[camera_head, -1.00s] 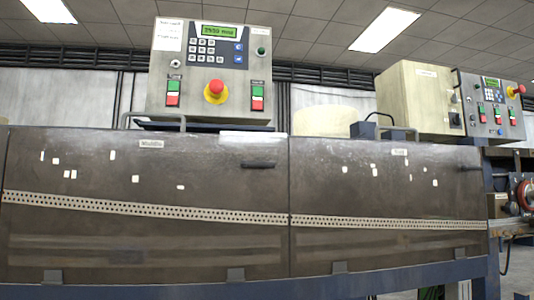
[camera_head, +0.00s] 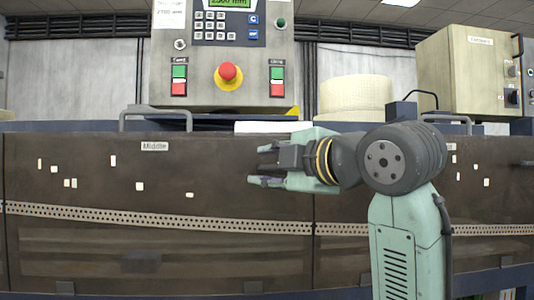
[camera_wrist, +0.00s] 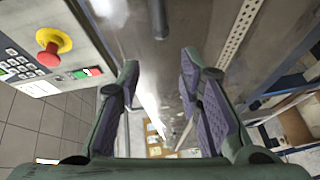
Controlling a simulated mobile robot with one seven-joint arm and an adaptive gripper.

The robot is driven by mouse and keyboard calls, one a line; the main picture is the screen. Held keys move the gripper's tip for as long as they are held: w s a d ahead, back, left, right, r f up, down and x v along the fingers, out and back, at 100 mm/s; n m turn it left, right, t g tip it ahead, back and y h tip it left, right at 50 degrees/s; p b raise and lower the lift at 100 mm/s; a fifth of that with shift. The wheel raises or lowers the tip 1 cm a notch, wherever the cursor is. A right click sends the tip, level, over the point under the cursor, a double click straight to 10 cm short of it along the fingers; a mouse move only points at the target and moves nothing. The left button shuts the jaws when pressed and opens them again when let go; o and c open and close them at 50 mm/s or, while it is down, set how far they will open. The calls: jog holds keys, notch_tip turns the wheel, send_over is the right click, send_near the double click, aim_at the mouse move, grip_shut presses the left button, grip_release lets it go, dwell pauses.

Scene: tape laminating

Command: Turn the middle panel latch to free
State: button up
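The middle panel (camera_head: 220,165) is a dark see-through cover with a "Middle" label (camera_head: 154,146). Its latch is a short dark bar near the panel's upper right; in the head view my gripper largely hides it. In the wrist view a dark bar that looks like the latch (camera_wrist: 159,20) shows at the top centre, beyond the fingertips. My gripper (camera_head: 260,165) is in front of the panel's upper right, fingers pointing left. It also shows in the wrist view (camera_wrist: 159,75), open with nothing between the fingertips. I see no contact with the latch.
A control box with a red emergency button (camera_head: 228,73) stands above the panel; the button also shows in the wrist view (camera_wrist: 47,58). A grey handle (camera_head: 156,113) rises from the top edge. A perforated strip (camera_head: 150,218) crosses the panel. A cream roll (camera_head: 353,97) sits behind.

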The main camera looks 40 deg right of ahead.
aim_at(275, 168)
jog(key=s+d+r+g+h, duration=0.1)
jog(key=s+d, duration=0.2)
jog(key=s, duration=0.3)
jog(key=shift+h, duration=0.3)
jog(key=p+x, duration=0.2)
jog(key=x, duration=0.3)
jog(key=p+x, duration=0.1)
jog(key=x, duration=0.4)
jog(key=shift+w+d+f+p, duration=0.15)
jog(key=shift+f+p, duration=0.1)
jog(key=shift+p, duration=0.15)
jog(key=shift+c, duration=0.3)
grip_shut()
